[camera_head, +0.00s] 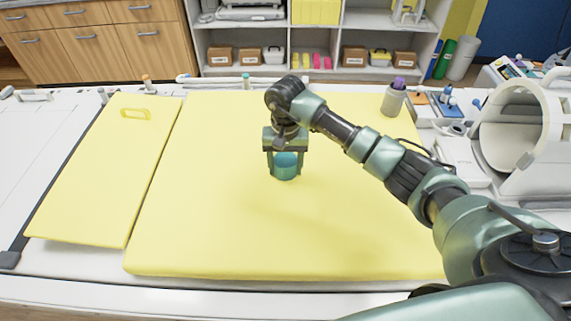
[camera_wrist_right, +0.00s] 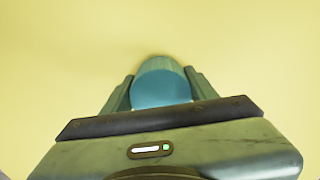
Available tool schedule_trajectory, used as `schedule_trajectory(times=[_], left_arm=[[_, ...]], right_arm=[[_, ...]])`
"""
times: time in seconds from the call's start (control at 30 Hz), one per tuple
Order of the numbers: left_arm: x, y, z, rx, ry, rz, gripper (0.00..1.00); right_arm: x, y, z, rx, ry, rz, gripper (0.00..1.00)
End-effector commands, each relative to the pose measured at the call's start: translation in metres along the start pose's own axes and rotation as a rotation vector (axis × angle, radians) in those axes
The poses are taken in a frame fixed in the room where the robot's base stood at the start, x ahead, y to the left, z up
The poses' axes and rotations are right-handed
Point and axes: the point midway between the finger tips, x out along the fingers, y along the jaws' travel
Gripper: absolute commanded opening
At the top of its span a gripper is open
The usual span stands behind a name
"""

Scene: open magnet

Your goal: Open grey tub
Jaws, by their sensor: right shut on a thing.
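A short blue-teal round tub (camera_head: 285,168) stands on the yellow mat, near its middle. My right gripper (camera_head: 285,165) points down and is shut on it, one finger on each side. In the right wrist view the tub's flat blue top (camera_wrist_right: 160,88) shows between the two fingers, with a duller grey-green side behind it. A grey container (camera_head: 393,100) with a purple top stands upright at the mat's back right corner, apart from my gripper. My left gripper is not in view.
The yellow mat (camera_head: 220,230) is clear around the tub. A yellow panel with a handle (camera_head: 105,165) lies to the left. A large white ring-shaped device (camera_head: 525,135) and small coloured items stand at the right. Shelves (camera_head: 320,35) are behind.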

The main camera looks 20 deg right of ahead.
Motion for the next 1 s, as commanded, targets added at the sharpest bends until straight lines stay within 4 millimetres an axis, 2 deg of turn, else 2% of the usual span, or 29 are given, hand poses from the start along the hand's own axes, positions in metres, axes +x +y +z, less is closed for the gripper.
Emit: schedule_trajectory(times=[0.1, 0.13, 0.2, 0.57, 0.63, 0.77, 1.0], left_arm=[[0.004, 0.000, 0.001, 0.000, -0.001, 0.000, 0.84], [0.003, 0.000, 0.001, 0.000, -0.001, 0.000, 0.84], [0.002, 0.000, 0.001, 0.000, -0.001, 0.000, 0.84], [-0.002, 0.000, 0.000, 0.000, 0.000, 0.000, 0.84], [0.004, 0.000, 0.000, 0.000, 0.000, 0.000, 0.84], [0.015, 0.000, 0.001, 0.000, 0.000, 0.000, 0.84], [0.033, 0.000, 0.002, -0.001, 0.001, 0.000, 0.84]], right_arm=[[0.003, 0.000, 0.000, 0.000, 0.001, 0.000, 0.09], [0.002, 0.000, 0.000, 0.000, 0.001, 0.000, 0.66], [0.001, 0.000, 0.000, 0.000, 0.000, 0.000, 0.79], [-0.002, 0.000, 0.000, 0.000, -0.001, 0.000, 0.79], [-0.007, 0.000, -0.001, 0.000, 0.003, 0.000, 0.79], [-0.028, 0.000, -0.002, -0.001, 0.007, -0.002, 0.79], [-0.081, 0.000, -0.002, 0.000, 0.006, -0.001, 0.79]])
